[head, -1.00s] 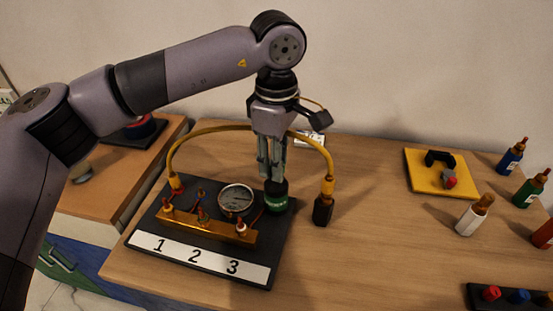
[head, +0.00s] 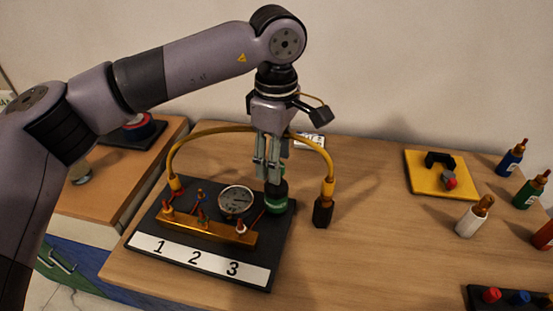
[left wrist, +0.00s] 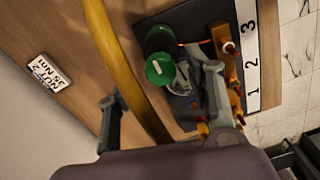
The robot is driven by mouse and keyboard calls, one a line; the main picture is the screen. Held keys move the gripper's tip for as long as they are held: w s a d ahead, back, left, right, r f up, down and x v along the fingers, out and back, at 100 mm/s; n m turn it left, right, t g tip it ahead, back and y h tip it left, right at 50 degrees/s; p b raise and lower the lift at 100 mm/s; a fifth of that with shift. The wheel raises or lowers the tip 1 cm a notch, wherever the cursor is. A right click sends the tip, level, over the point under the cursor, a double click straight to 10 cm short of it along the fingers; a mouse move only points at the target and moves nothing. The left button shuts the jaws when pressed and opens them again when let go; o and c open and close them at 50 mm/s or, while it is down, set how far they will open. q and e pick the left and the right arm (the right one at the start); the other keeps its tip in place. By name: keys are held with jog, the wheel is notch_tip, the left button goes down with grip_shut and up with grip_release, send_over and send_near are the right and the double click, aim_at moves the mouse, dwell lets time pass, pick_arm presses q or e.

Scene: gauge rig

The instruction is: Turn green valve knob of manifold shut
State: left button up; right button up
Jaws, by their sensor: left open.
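The manifold (head: 178,253) is a dark base plate with a brass block, a round gauge (head: 236,201) and a white strip numbered 1, 2, 3. At its back right corner stands a valve with a green and black body (head: 277,203). In the left wrist view, the green valve knob (left wrist: 160,69) has a white mark on its face. My left gripper (head: 268,180) points down over this valve. In the left wrist view it is open (left wrist: 160,88), with the knob between its spread fingers. Finger contact cannot be told. My right gripper is not in view.
A yellow hose (head: 250,129) arches close behind my left gripper, from the manifold to a dark fitting (head: 322,211). A small label (head: 309,140) lies behind. A yellow plate (head: 440,173) and several bottles (head: 475,217) stand right. The table between is clear.

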pick_arm(q)
notch_tip(320, 180, up, 11)
dwell(0.3)
jog(key=shift+r, duration=0.15)
